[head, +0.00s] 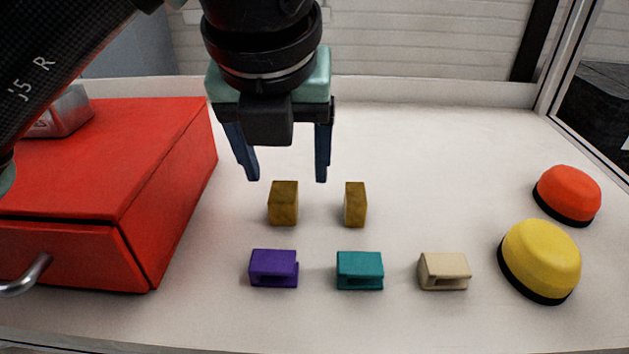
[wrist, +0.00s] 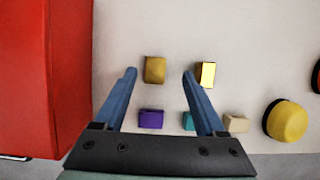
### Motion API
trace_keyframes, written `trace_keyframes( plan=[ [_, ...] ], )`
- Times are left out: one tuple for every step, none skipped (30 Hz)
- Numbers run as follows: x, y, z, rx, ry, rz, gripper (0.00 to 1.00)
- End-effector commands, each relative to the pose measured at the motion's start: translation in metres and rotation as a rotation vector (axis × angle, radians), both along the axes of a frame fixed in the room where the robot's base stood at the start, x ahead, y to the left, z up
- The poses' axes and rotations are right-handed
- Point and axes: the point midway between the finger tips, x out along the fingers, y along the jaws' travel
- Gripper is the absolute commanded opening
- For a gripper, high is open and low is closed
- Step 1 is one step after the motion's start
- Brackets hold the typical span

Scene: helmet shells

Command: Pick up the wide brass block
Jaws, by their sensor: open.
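The wide brass block (head: 283,203) stands on the white table, the left and broader of two brass blocks. The narrow brass block (head: 355,204) stands apart to its right. My gripper (head: 287,179) is open and empty, fingers pointing down, raised above the table near the wide block. In the wrist view the wide brass block (wrist: 154,69) shows between the fingertips of my gripper (wrist: 159,73), nearer the left one. The narrow block (wrist: 206,74) shows just outside the right fingertip. I see no contact with either block.
A purple clip (head: 273,268), a teal clip (head: 359,270) and a beige clip (head: 444,271) lie in a row in front of the blocks. A red box (head: 110,180) with a handle stands left. Yellow (head: 541,259) and orange (head: 568,193) helmet shells lie right. The table behind the blocks is clear.

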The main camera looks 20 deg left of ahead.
Motion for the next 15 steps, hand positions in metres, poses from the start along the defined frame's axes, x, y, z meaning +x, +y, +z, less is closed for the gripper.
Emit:
trace_keyframes(
  plan=[
    [0.0,0.001,-0.002,0.001,-0.001,0.001,0.72],
    [0.0,0.001,-0.003,0.001,-0.001,0.001,0.72],
    [0.001,0.001,-0.006,0.001,-0.001,0.001,0.72],
    [0.001,0.002,-0.008,0.001,0.0,0.001,0.72],
    [0.001,0.003,-0.011,0.001,0.0,0.001,0.72],
    [0.001,0.004,-0.016,0.001,0.0,0.003,0.72],
    [0.002,0.005,-0.019,0.001,0.001,0.003,0.72],
    [0.002,0.006,-0.023,0.0,0.001,0.004,0.72],
    [0.003,0.007,-0.028,0.001,0.0,0.004,0.72],
    [0.003,0.008,-0.032,0.0,0.0,0.004,0.72],
    [0.004,0.009,-0.036,0.001,0.0,0.004,0.72],
    [0.006,0.009,-0.041,0.001,0.0,0.003,0.72],
    [0.007,0.009,-0.044,0.001,0.0,0.002,0.72],
    [0.009,0.01,-0.047,0.001,0.0,0.002,0.72],
    [0.01,0.01,-0.049,0.001,0.0,0.002,0.72]
  ],
)
